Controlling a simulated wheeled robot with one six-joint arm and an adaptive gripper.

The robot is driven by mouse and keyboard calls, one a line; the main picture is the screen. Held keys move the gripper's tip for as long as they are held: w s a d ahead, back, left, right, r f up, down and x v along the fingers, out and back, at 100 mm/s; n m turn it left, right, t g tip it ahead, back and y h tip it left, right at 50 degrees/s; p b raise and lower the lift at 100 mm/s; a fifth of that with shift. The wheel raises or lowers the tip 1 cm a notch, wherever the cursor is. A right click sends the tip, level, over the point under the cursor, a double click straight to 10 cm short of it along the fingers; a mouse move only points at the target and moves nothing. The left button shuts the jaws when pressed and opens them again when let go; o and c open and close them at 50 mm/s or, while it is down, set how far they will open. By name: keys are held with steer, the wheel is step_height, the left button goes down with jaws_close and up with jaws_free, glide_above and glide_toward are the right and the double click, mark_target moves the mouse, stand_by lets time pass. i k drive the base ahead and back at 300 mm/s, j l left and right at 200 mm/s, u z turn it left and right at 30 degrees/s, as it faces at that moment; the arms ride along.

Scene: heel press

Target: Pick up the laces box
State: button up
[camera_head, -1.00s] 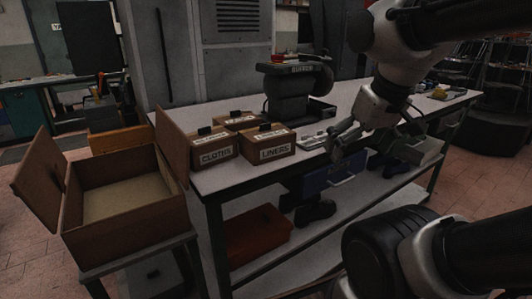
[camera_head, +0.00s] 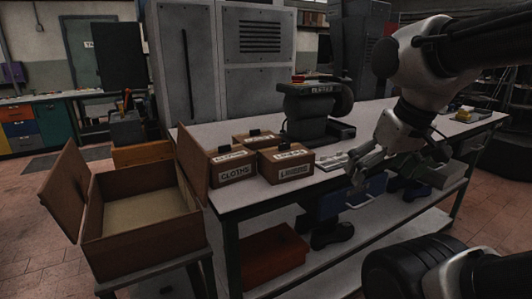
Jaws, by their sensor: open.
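Three small brown cardboard boxes with dark tabs on their lids stand together at the left end of the workbench. The front left one is labelled CLOTHS (camera_head: 234,170), and the front right one's label seems to read LINERS (camera_head: 291,171). The third box (camera_head: 255,138) stands behind them; its label is too small and partly hidden to read, so I cannot tell whether it is the laces box. My gripper (camera_head: 388,166) is open and empty, to the right of the boxes and apart from them, by the bench's front edge.
A large open carton (camera_head: 143,249) with raised flaps stands left of the bench (camera_head: 260,201) on a low stand. A dark machine (camera_head: 308,107) stands behind the boxes. Small metal parts (camera_head: 333,161) lie right of them. A lower shelf holds an orange-red bin (camera_head: 275,254).

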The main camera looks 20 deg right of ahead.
mark_target(257, 139)
steer(key=i+l+u, duration=0.25)
steer(key=i, duration=0.2)
steer(key=i+l+u, duration=0.2)
steer(key=i, duration=0.25)
